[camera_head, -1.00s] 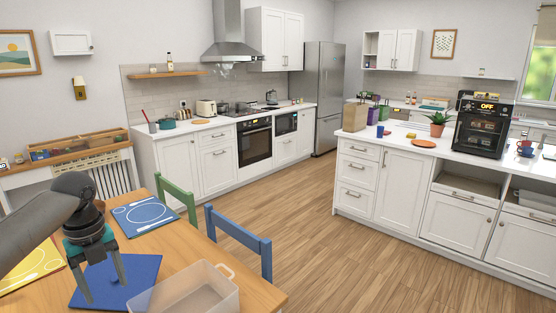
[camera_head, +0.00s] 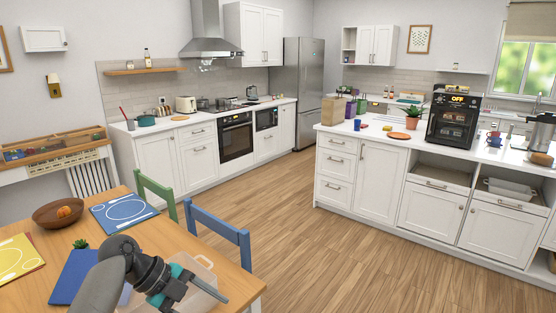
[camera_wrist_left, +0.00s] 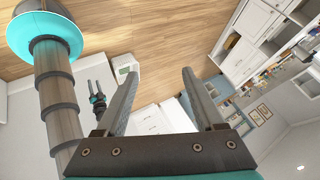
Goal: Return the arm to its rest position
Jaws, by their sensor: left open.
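My left arm comes in at the bottom of the head view. Its dark gripper with teal parts (camera_head: 196,294) hangs over the clear plastic bin at the table's front edge. In the left wrist view the two grey fingers (camera_wrist_left: 158,82) stand wide apart with nothing between them. A small dark and teal gripper, which looks like my right one (camera_wrist_left: 97,94), shows at the left of that view. The right gripper does not show in the head view.
The wooden table (camera_head: 146,238) holds a brown bowl (camera_head: 62,213), placemats and the clear bin (camera_head: 203,272), partly hidden by my gripper. A green chair (camera_head: 157,193) and a blue chair (camera_head: 220,232) stand at its edge. The wooden floor (camera_head: 330,245) beyond is clear.

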